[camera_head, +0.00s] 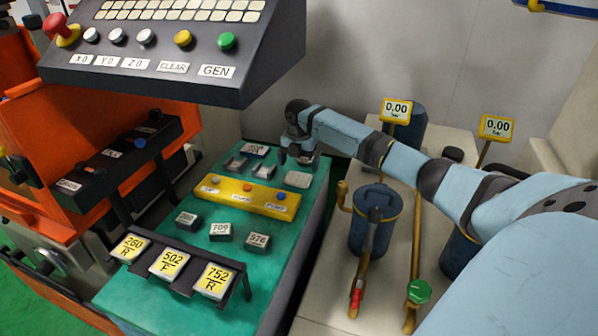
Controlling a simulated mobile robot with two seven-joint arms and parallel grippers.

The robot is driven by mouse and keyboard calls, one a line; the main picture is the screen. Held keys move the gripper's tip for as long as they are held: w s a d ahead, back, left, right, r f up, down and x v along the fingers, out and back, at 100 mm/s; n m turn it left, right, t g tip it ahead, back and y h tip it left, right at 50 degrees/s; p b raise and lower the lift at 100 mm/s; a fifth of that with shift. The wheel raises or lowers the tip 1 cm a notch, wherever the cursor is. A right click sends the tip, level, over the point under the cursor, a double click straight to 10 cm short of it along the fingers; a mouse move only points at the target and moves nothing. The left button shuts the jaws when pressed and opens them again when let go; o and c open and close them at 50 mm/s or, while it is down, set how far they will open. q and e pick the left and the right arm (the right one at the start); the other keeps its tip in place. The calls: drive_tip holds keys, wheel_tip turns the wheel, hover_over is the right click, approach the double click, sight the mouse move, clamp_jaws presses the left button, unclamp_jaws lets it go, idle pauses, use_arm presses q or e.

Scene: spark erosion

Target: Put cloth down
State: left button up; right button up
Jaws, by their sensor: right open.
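A small pale grey pad (298,179), which looks like the folded cloth, lies flat on the far right part of the green bench top (312,217). My right gripper (297,160) points down just behind and above it, with the right arm reaching in from the right. The right gripper is open and seems apart from the pad, though the gap is too small to judge surely. My left gripper does not show.
A yellow strip with buttons (247,196), several small numbered blocks (220,232) and a rack of yellow labels (171,262) stand on the bench. A control panel (170,45) overhangs its far left. Blue canisters with gauges (375,215) stand to the right.

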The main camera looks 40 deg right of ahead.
sight(299, 174)
wheel_tip(299, 174, up, 8)
idle(0.8)
